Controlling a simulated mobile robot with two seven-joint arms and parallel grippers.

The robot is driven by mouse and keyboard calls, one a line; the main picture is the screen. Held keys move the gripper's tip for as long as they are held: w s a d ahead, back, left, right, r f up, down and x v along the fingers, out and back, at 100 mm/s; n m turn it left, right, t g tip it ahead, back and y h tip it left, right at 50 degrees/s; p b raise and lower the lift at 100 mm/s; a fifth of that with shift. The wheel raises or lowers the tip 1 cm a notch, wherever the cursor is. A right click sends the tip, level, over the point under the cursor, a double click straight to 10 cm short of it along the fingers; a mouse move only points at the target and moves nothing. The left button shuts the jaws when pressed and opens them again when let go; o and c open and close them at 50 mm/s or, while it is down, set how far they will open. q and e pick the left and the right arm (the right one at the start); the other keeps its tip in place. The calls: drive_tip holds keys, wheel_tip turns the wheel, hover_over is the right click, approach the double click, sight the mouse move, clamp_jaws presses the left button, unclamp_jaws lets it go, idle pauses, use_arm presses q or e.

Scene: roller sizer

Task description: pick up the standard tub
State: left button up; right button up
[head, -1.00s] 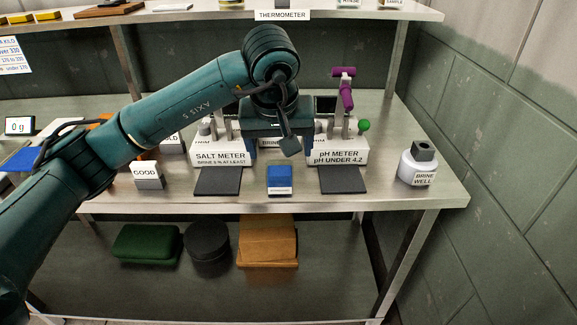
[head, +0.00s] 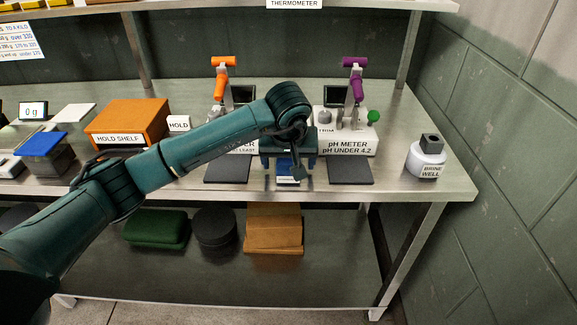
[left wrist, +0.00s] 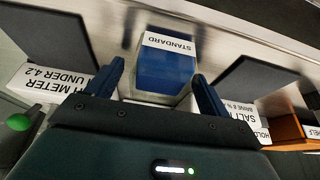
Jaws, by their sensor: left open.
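The standard tub (left wrist: 165,68) is a small blue tub with a white label reading STANDARD in the left wrist view. In the head view the tub (head: 288,180) shows only in part at the front of the bench, below my left gripper. My left gripper (left wrist: 158,88) is open, its two blue fingers pointing at the tub, one toward each side of its near end. I cannot tell whether the fingers touch it. In the head view my left gripper (head: 288,172) hides much of the tub. My right gripper is not in view.
Dark pads lie left (head: 227,170) and right (head: 350,170) of the tub. Behind stand the pH meter (head: 345,147) and the partly hidden salt meter. A brine well (head: 426,160) stands at right, an orange hold shelf (head: 127,120) at left.

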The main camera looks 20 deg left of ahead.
use_arm(q)
drive_tip(key=shift+w+f, duration=0.15)
drive_tip(key=shift+f, duration=0.1)
drive_tip(key=shift+c, duration=0.3)
drive_tip(key=c, duration=1.1)
